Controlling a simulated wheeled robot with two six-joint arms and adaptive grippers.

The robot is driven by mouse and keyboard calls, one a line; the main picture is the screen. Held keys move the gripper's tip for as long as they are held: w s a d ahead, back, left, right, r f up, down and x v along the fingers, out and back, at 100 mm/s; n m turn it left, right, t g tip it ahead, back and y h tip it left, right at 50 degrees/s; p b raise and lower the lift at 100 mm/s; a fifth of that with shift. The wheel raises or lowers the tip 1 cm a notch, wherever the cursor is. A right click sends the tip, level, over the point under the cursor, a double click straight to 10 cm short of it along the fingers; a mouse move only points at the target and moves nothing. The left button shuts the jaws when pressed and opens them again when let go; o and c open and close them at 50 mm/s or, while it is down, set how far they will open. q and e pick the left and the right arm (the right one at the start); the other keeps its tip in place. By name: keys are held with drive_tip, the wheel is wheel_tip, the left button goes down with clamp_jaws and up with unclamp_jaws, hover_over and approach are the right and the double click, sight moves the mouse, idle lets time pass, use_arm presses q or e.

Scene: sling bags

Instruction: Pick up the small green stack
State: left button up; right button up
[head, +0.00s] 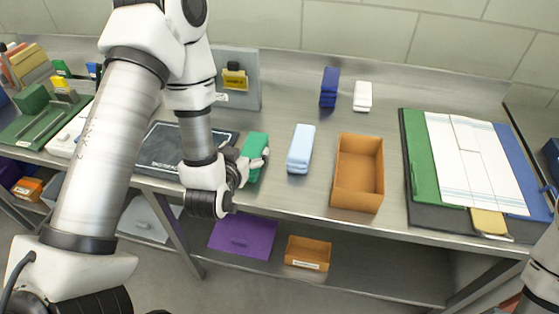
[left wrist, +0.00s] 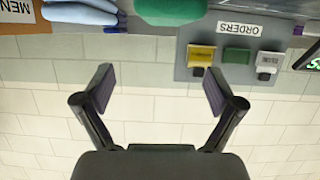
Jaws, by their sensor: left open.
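The small green stack (head: 256,147) stands on the steel counter, left of a light blue stack. Its green end also shows at the top middle of the left wrist view (left wrist: 170,10). My left gripper (head: 254,161) is right at the green stack in the head view and partly covers it. In the left wrist view my left gripper (left wrist: 158,90) has its fingers spread, with nothing between them, and the green stack lies beyond the fingertips. I cannot tell whether they touch. My right gripper is out of view; only a part of my right arm shows at the lower right.
A light blue stack (head: 301,149) and an orange bin (head: 342,197) stand to the right. A dark blue stack (head: 329,87) and a white stack (head: 362,96) are behind. A grey board (head: 247,96) stands at the back. An open folder with papers (head: 414,185) lies at right.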

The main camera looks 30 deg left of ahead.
sight(252, 149)
use_arm(q)
drive_tip(key=f, duration=0.2)
drive_tip(key=shift+s+a+f, duration=0.15)
drive_tip(key=shift+s+f, duration=0.15)
drive_tip(key=shift+f, duration=0.1)
drive_tip(key=p+x, duration=0.3)
drive_tip(key=x, duration=0.4)
drive_tip(key=shift+w+a, duration=0.1)
drive_tip(key=shift+a, duration=0.05)
drive_tip(key=shift+w+f+g, duration=0.15)
drive_tip(key=shift+f+g, duration=0.1)
drive_tip(key=shift+g, duration=0.05)
drive_tip(key=c, duration=1.4)
